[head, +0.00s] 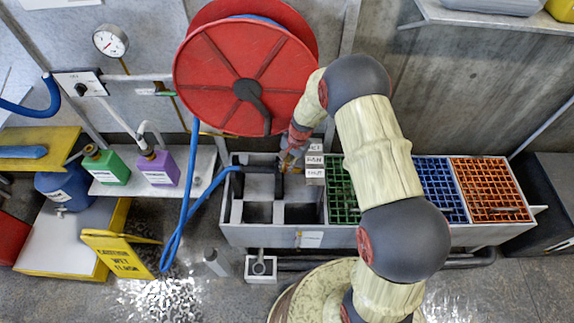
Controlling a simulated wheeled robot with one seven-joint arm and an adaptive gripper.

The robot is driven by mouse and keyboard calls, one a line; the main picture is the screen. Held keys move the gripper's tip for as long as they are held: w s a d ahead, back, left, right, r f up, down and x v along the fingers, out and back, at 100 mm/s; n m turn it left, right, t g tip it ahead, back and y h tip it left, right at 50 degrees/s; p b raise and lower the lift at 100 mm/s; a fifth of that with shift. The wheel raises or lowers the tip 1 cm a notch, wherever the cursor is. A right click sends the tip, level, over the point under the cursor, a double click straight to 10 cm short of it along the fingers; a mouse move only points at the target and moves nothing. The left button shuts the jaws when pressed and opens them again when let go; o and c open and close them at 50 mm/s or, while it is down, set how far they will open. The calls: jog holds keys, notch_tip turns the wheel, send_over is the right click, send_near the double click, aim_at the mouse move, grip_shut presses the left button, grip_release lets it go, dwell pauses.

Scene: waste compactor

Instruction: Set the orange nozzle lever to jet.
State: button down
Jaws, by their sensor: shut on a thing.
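A small label block (315,173) stands on the grey trough, with tags that seem to read JET, FAN and SHUT from back to front. The JET tag is partly covered by my arm. My gripper (291,160) is just left of the tags, shut on the small orange nozzle lever (287,156). The lever is mostly hidden by the fingers, and it seems to lie about level with the FAN tag, though its exact setting is hard to tell. A dark nozzle body (279,182) shows below it, with a blue hose (213,187) leading off left.
A red hose reel (222,75) hangs close behind and left of my arm. Green, blue and orange grates (490,187) fill the trough's right side. Green (108,167) and purple (158,168) bottles stand on a left shelf. A yellow wet-floor sign (117,252) is at front left.

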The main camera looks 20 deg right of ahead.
jog(key=c, duration=1.9)
grip_release()
jog(key=shift+r, duration=0.1)
jog(key=v, duration=1.1)
jog(key=shift+d+r, duration=0.1)
jog(key=shift+r, duration=0.25)
